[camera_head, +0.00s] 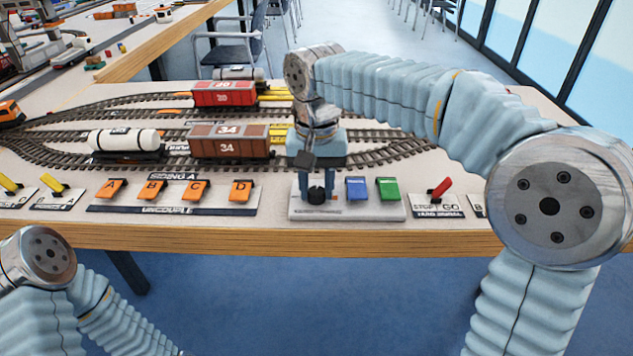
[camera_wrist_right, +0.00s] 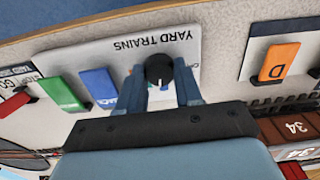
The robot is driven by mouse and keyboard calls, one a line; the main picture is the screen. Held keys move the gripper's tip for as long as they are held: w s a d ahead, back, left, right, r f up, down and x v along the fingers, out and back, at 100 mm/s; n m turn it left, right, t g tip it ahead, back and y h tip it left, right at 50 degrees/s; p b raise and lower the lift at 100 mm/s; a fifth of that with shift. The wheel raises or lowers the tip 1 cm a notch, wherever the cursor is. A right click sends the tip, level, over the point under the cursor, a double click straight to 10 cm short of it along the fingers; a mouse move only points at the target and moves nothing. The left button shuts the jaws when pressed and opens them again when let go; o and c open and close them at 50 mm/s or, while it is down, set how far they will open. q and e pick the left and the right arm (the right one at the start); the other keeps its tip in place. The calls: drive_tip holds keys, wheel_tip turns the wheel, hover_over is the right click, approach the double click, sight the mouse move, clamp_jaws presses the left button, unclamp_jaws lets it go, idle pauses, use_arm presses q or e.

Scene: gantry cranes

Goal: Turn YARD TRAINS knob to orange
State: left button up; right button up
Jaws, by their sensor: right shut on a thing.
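The black YARD TRAINS knob (camera_head: 317,196) stands on a pale panel (camera_head: 345,213) at the table's front edge. It also shows in the right wrist view (camera_wrist_right: 159,67), with a white pointer line toward my gripper's body. My right gripper (camera_head: 317,188) points down over the panel, shut on the knob with one finger on each side; both fingers show in the right wrist view (camera_wrist_right: 160,76). A blue tab (camera_head: 357,188) and a green tab (camera_head: 388,189) sit on the panel right of the knob. My left gripper is out of view.
Orange uncouple levers (camera_head: 195,190) stand in a row left of the panel. A red STOP/GO lever (camera_head: 440,187) is to its right. Behind are tracks with a brown wagon (camera_head: 228,142), a white tank wagon (camera_head: 125,140) and a red wagon (camera_head: 224,94).

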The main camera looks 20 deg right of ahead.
sight(316, 190)
drive_tip(key=m, duration=1.3)
drive_tip(key=shift+m, duration=0.4)
idle(0.4)
drive_tip(key=o, duration=1)
drive_tip(key=shift+o, duration=0.2)
drive_tip(key=shift+r, duration=0.15)
wheel_tip(316, 190, up, 14)
drive_tip(key=shift+f, duration=0.25)
